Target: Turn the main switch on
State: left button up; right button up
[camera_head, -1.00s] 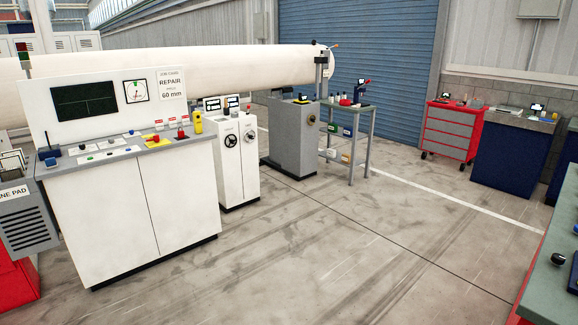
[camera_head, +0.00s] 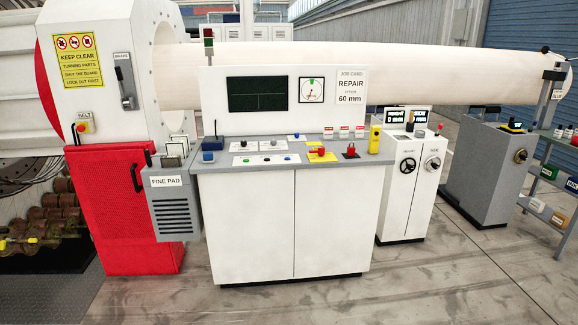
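The white control console (camera_head: 250,225) stands in the middle of the view with a grey sloped desk top (camera_head: 215,166). On its right part is a red knob on a yellow plate (camera_head: 322,156); it may be the main switch, but no label is readable and its setting cannot be told. A yellow upright device (camera_head: 375,139) stands at the desk's right end. Neither of my grippers is in view.
A red guard cabinet (camera_head: 110,200) and a grey box marked FINE PAD (camera_head: 175,210) stand left of the console. A white cabinet with handwheels (camera_head: 420,190) and a grey pedestal (camera_head: 490,165) stand to its right. The floor (camera_head: 400,290) in front is clear.

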aim_at(322, 149)
jog(key=i+j+z, duration=0.2)
jog(key=i, duration=0.3)
jog(key=i+j+z, duration=0.15)
jog(key=i, duration=0.4)
jog(key=i+j+z, duration=0.25)
jog(key=z, duration=0.2)
jog(key=i+j+z, duration=0.15)
jog(key=j+z, duration=0.3)
